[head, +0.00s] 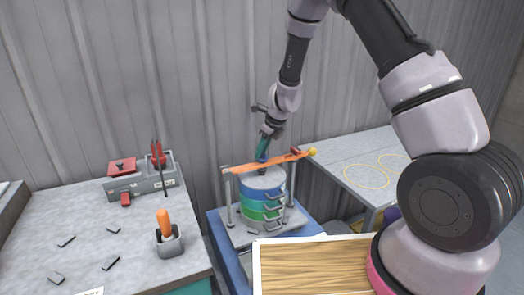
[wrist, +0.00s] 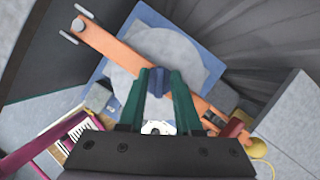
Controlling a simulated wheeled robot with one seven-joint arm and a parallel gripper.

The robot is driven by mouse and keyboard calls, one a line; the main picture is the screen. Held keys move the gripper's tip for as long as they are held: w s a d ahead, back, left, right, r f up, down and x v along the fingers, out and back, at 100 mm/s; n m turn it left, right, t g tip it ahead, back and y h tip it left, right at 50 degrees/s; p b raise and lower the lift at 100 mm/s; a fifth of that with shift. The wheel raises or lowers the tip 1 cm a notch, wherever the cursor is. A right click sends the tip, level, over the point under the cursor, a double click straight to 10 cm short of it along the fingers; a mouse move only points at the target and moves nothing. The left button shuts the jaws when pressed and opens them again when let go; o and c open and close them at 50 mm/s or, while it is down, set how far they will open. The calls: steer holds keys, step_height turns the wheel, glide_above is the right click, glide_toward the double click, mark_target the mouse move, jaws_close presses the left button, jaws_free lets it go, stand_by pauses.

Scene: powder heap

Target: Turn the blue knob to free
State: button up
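The blue knob (head: 262,159) sits on an orange bar (head: 240,168) that lies across the top of a round stack (head: 262,211) of white, blue and green bands. My gripper (head: 265,144) points down at the knob from above. In the wrist view the knob (wrist: 158,80) is between the two green fingers (wrist: 159,75), which appear to touch it on both sides. The orange bar (wrist: 105,45) runs diagonally beneath, over a pale round top. The bar's yellow ball end (head: 312,152) is at the right.
A left table (head: 110,235) holds a grey toolbox (head: 142,186), an orange-handled tool (head: 164,223) in a grey holder and several small dark pieces. A right table (head: 345,160) bears yellow rings. A wooden-slatted tray (head: 310,270) is in front. A ribbed wall stands behind.

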jaws_close()
steer(key=n+g, duration=0.1)
steer(key=n, duration=0.2)
steer(key=n+g+y, duration=0.1)
steer(key=n, duration=0.1)
steer(key=shift+n, duration=0.4)
steer(key=n+g, duration=0.2)
steer(key=n, duration=0.3)
steer(key=n+g+h, duration=0.1)
steer(key=n, duration=0.2)
steer(key=n+g, duration=0.1)
steer(key=n, duration=0.2)
steer(key=shift+n+h, duration=0.4)
steer(key=n+h, duration=0.1)
steer(key=n, duration=0.2)
steer(key=n+g+h, duration=0.1)
steer(key=n, duration=0.2)
steer(key=shift+n, duration=0.3)
